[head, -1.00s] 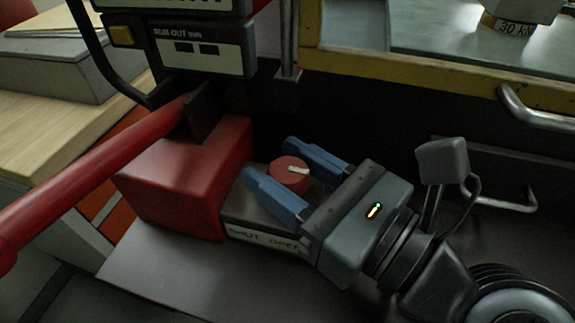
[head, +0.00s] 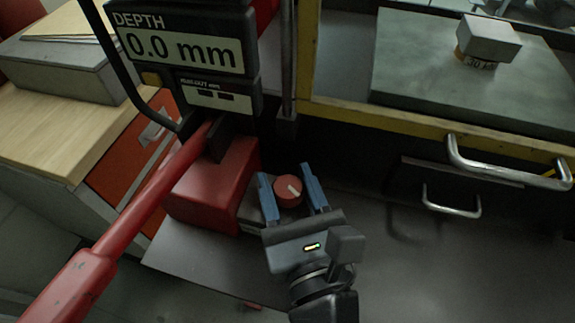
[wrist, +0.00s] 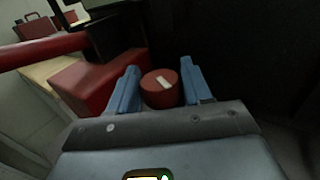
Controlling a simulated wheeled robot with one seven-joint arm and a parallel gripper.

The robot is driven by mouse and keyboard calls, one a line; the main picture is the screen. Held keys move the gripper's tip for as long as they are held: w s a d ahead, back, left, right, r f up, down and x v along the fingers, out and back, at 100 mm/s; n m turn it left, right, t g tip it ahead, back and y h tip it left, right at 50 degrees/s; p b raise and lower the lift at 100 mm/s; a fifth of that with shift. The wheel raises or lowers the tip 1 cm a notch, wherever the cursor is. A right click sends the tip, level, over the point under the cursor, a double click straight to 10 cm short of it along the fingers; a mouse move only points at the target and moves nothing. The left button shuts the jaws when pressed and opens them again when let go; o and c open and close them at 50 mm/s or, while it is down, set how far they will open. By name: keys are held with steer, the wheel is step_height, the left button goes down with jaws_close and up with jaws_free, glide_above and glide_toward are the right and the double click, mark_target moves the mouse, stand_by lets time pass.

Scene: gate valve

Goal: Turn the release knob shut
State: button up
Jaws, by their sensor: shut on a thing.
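The release knob (head: 288,191) is a round red knob with a white pointer mark, on top of a dark block (head: 250,213) beside the red housing (head: 215,185). My gripper (head: 285,176) has its two blue fingers on either side of the knob and is shut on it. The pointer mark slants down to the right in the head view. In the wrist view the knob (wrist: 161,92) sits between the fingers (wrist: 160,68). My gripper hides much of the block, and its label is not readable now.
A red lever (head: 140,205) slopes from the housing to the lower left. The depth display (head: 185,45) stands above. A yellow-edged bench (head: 390,119) with metal handles (head: 452,210) is behind on the right. The grey surface right of my gripper is clear.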

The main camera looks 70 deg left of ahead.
mark_target(280, 203)
steer(key=shift+w+m+t+h, duration=0.1)
steer(key=shift+m+t+h, duration=0.35)
steer(key=shift+m+t, duration=0.85)
steer(key=shift+m+t+h, duration=0.45)
steer(key=shift+m+t, duration=0.35)
steer(key=shift+t, duration=0.9)
steer(key=shift+m+t+h, duration=1.6)
steer(key=shift+m+t, duration=0.1)
steer(key=shift+t, duration=0.6)
steer(key=shift+m+t+h, duration=0.6)
steer(key=shift+h, duration=0.1)
steer(key=shift+f, duration=0.1)
steer(key=o, duration=1)
steer(key=shift+c, duration=0.2)
steer(key=b+v, duration=0.2)
steer(key=v, duration=0.4)
steer(key=shift+s+d, duration=0.2)
steer(key=shift+s, duration=0.15)
steer(key=shift+s+d, duration=0.4)
